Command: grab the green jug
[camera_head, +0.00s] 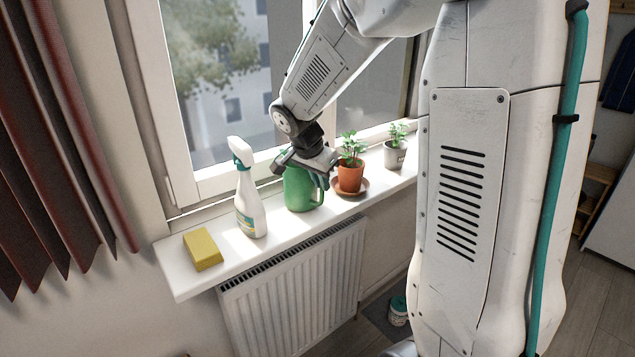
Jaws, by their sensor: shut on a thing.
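The green jug (299,192) stands upright on the white windowsill, between a spray bottle and a potted plant. My gripper (305,167) reaches down from above and is shut on the upper part of the jug. The gripper hides the jug's top, and part of its handle side on the right is covered by a finger. The jug's base appears to rest on the sill.
On the windowsill (188,279), a white spray bottle (248,205) stands close left of the jug, with a yellow sponge (202,249) further left. A terracotta pot (350,178) on a saucer and a grey pot (395,155) stand right. A radiator (295,290) is below; the window is behind.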

